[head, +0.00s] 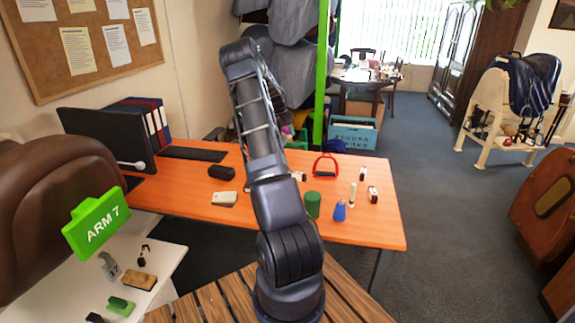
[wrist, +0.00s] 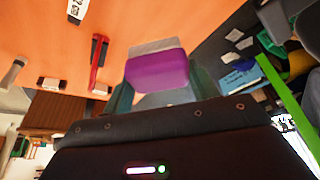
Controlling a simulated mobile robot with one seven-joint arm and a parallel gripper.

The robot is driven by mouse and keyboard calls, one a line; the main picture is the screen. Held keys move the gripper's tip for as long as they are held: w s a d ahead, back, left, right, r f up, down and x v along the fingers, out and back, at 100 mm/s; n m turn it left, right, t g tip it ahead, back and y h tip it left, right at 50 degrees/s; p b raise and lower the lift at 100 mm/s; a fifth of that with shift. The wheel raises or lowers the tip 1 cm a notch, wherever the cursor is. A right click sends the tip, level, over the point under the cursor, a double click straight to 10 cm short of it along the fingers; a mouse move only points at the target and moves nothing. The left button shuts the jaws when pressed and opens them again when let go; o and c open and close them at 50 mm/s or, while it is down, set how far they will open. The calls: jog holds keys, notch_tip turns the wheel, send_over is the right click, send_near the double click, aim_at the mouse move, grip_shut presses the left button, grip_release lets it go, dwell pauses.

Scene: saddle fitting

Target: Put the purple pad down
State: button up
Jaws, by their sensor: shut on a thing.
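The purple pad (wrist: 158,72) shows in the wrist view, between the two teal fingers of my gripper (wrist: 162,84). A pale grey band (wrist: 153,46) lies along its far edge. My gripper is shut on the pad, above or beside the orange desk (wrist: 190,18); the gap to the desk top is hard to judge. In the head view I cannot make out the pad or the gripper behind my arm. The orange desk (head: 370,228) shows there on both sides of the arm.
On the desk stand a red stirrup-shaped thing (head: 326,167), a green cylinder (head: 312,205), a blue bottle (head: 339,211) and a white tube (head: 352,196). A black case (head: 222,172) and a pale block (head: 224,198) lie left of my arm. A green pole (head: 321,75) rises behind.

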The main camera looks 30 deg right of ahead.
notch_tip(320, 180, down, 19)
jog(key=shift+r, duration=0.2)
dwell(0.4)
jog(key=shift+f, duration=0.15)
jog(key=o, duration=1)
jog(key=shift+c, duration=0.2)
